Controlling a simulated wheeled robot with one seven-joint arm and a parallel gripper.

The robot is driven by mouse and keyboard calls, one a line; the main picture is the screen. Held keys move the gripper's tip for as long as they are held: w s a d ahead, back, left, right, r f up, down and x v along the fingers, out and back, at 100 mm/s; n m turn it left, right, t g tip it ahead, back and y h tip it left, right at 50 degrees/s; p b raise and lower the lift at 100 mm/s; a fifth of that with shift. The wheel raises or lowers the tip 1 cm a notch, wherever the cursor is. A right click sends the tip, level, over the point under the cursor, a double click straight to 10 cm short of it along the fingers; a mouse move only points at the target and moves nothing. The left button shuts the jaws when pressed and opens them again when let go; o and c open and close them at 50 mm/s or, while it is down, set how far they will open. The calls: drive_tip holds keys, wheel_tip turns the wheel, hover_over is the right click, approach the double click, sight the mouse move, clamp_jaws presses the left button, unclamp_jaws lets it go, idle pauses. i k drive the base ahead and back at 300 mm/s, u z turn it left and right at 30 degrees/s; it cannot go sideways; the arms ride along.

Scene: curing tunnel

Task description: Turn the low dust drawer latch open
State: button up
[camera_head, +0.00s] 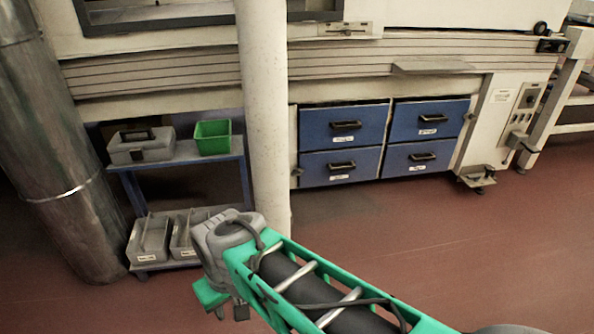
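Blue drawers stand in a two-by-two block under the machine. The lower left drawer (322,173) and lower right drawer (398,163) each have a black handle and look closed. A small latch-like piece (297,171) sits on the frame at the left edge of the lower left drawer. A similar small piece (470,116) is at the right edge of the upper right drawer. Their exact position is too small to tell. My gripper (226,309) hangs low at the left end of my green arm, well short of the drawers and apart from them. Its fingers are mostly hidden.
A white column (264,110) stands just left of the drawers. Left of it is a blue cart (185,156) with a grey toolbox (141,147), a green bin (212,137) and trays. A large metal pipe (60,150) is at far left. Red floor (430,240) before the drawers is clear.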

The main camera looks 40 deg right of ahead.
sight(296, 172)
drive_tip(key=u, duration=2.15)
drive_tip(key=k, duration=1.5)
drive_tip(key=z, duration=1.5)
drive_tip(key=i, duration=1.5)
drive_tip(key=z, duration=0.05)
